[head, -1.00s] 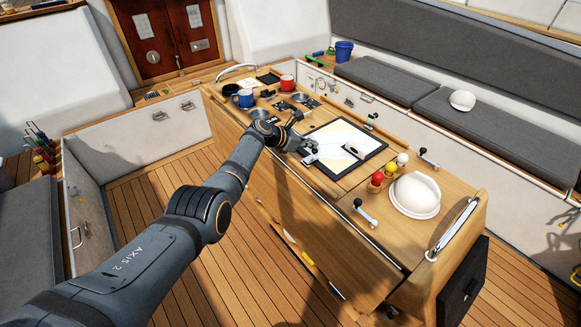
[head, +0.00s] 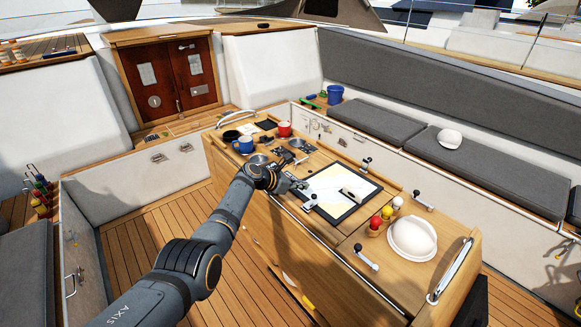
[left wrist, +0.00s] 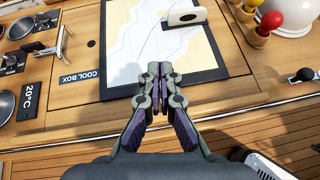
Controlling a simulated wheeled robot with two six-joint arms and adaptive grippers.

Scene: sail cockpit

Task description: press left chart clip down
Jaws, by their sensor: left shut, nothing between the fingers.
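The chart board (head: 370,195) is a black-edged panel with a pale chart, set in the wooden cockpit table; it also shows in the left wrist view (left wrist: 207,62). A small silver clip (head: 310,204) sits at the board's near edge in the head view, close beside my left gripper. My left gripper (head: 300,185) is shut and empty, its fingertips over that near edge. In the left wrist view my gripper (left wrist: 160,70) covers the middle of the near edge and hides the clip there. I cannot tell whether it touches the clip. My right gripper is not in view.
A silver lever (left wrist: 61,42) stands left of the board. Red, yellow and white knobbed pegs (head: 387,212), a white cap (head: 412,237) and black-knobbed handles (head: 366,257) are to the right. Mugs (head: 243,146) stand farther left.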

